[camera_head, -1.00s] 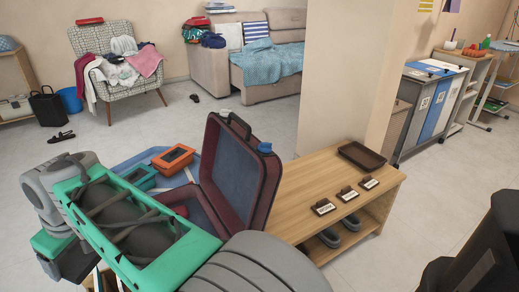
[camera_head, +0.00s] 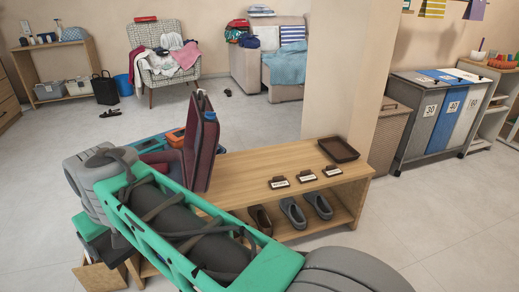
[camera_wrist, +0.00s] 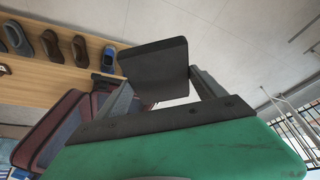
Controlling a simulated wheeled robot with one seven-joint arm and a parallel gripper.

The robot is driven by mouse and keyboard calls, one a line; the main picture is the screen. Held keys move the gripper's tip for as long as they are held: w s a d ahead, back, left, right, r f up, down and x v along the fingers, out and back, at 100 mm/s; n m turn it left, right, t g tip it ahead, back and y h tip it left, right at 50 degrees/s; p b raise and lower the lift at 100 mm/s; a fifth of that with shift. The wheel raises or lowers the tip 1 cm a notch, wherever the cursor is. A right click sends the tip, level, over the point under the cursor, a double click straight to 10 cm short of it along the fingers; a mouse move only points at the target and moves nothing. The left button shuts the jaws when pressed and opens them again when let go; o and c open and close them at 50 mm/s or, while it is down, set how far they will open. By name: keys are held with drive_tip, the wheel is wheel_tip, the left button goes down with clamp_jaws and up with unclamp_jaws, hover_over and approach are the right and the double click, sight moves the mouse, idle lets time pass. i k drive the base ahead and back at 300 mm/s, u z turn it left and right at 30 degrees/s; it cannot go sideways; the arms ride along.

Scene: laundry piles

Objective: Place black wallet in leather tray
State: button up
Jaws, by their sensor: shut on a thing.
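In the wrist view, my gripper (camera_wrist: 150,76) is shut on a flat black wallet (camera_wrist: 153,58), which stands out between its two fingers. The wallet is off the bench, with floor behind it. In the head view, the dark brown leather tray (camera_head: 339,157) lies near the back right end of the wooden bench (camera_head: 240,178), and it looks empty. My green arm fills the lower left of the head view. The gripper's tips and the wallet cannot be made out there.
An open suitcase (camera_head: 201,145) with its lid upright stands at the bench's left. Three dark label holders (camera_head: 306,177) sit in front of the tray. Shoes (camera_head: 293,212) fill the lower shelf. A wall column (camera_head: 337,80) rises behind the bench.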

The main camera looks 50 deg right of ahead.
sight(336, 151)
drive_tip(key=z, duration=0.05)
drive_tip(key=k, duration=0.2)
drive_tip(key=z, duration=3.4)
drive_tip(key=i, duration=3.1)
drive_tip(key=u, duration=3.5)
drive_tip(key=i, duration=0.5)
drive_tip(key=u, duration=0.05)
